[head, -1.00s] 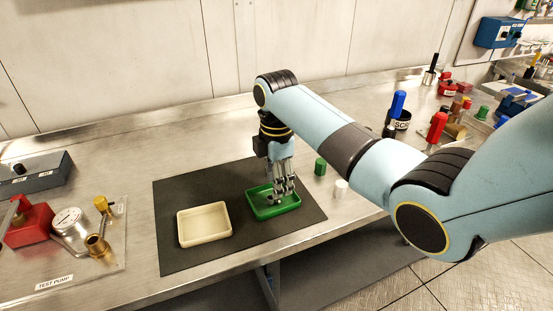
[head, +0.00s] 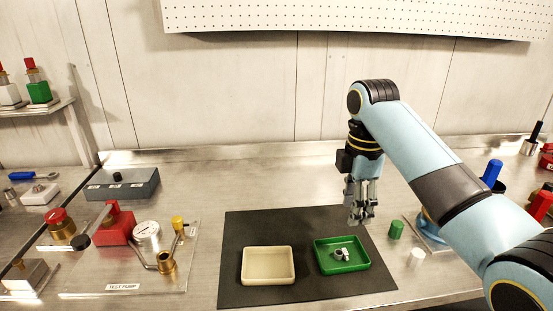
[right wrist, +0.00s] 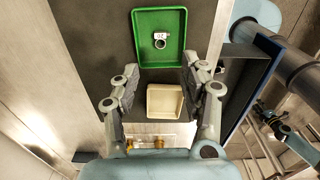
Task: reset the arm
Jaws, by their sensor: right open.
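My right gripper (head: 361,216) is open and empty, pointing down above the back edge of the dark mat (head: 307,221). In the right wrist view the open fingers (right wrist: 155,88) have nothing between them that they touch. The green tray (head: 321,262) lies below and in front of the gripper. A small grey ring-like part with a white tag (head: 341,254) lies in the green tray; it also shows in the right wrist view (right wrist: 160,42). The cream tray (head: 268,280) stands left of the green tray. My left gripper is not in view.
A green cylinder (head: 396,229) and a white cylinder (head: 416,257) stand right of the mat. A test pump plate (head: 122,288) with a red block and gauge is at left. A grey box (head: 122,184) stands behind it. Bare bench lies behind the mat.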

